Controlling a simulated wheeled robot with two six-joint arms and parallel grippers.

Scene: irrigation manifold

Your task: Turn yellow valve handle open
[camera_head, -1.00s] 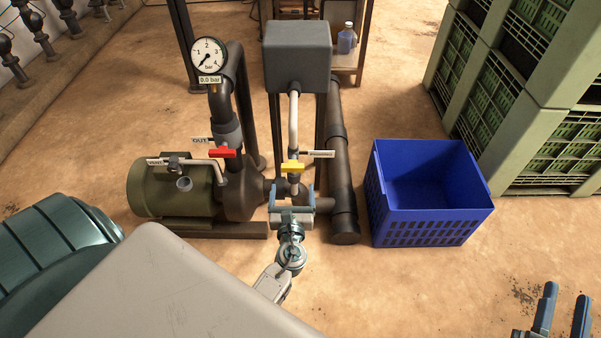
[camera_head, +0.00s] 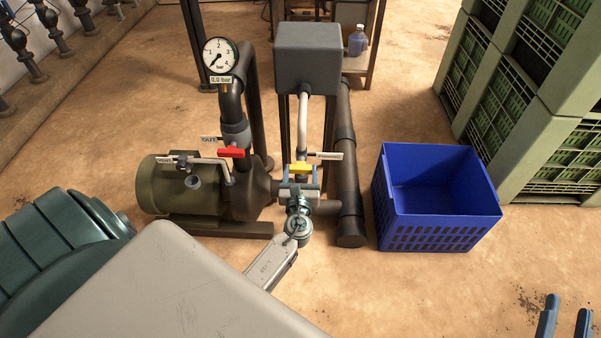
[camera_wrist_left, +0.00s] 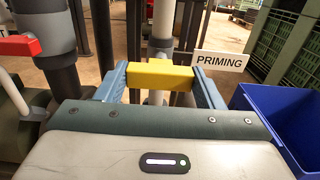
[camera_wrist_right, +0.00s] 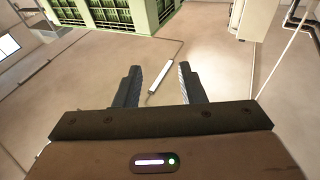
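The yellow valve handle (camera_head: 300,169) is on the pipe below the grey box, beside a white label that reads PRIMING in the left wrist view (camera_wrist_left: 219,61). The handle also shows in the left wrist view (camera_wrist_left: 160,74), lying crosswise between the two blue fingers. My left gripper (camera_head: 299,183) is open, with a finger at each end of the handle. I cannot tell whether the fingers touch it. My right gripper (camera_head: 565,322) is open and empty at the bottom right, over bare floor; its fingers show in the right wrist view (camera_wrist_right: 158,86).
A red valve handle (camera_head: 231,151) and a gauge (camera_head: 220,57) reading 0.0 bar are on the left pipe. A green pump motor (camera_head: 165,184) stands left of the valve. A blue crate (camera_head: 430,236) stands to the right, and green crates (camera_head: 530,100) are stacked behind it.

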